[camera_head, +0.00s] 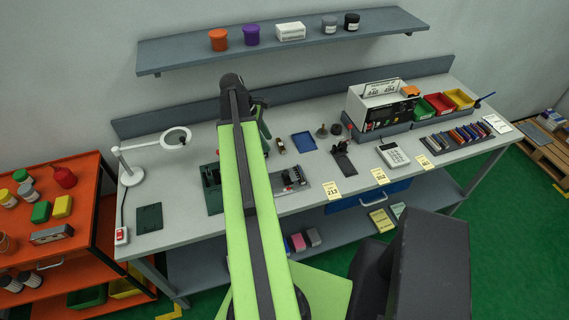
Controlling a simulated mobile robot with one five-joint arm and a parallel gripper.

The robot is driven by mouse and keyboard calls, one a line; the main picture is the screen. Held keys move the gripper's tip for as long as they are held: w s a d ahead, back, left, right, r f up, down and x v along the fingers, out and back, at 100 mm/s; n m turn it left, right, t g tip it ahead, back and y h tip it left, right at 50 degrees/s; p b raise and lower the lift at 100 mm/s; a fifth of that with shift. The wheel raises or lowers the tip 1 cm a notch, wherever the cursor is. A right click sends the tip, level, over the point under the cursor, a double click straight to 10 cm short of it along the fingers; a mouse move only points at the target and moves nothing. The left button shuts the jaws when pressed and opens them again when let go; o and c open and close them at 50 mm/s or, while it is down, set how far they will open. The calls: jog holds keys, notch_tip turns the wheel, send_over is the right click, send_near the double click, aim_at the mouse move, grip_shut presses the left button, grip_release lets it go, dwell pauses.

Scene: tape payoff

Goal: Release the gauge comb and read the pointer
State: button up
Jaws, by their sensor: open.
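A black fixture with comb-like upright parts (293,177) sits on a grey plate near the bench's front edge, just right of my arm. It may be the gauge comb; its teeth and any pointer are too small to tell. A dark green plate with a black device (211,178) lies left of my arm, partly hidden by it. A black stand with a red-tipped lever (343,152) stands further right. My gripper (266,136) is over the bench behind my raised arm, mostly hidden by it. It is open, and I see nothing held in it.
The grey bench (180,208) also bears a white magnifier lamp (132,172), a blue tray (303,141), a white meter (393,154) and a row of coloured pieces (463,136). A shelf (190,55) hangs above. An orange cart (80,232) stands left.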

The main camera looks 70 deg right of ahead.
aim_at(286, 172)
jog(key=b+x, duration=1.6)
jog(key=x, duration=0.1)
jog(key=shift+f, duration=0.35)
jog(key=shift+r, duration=0.1)
grip_shut()
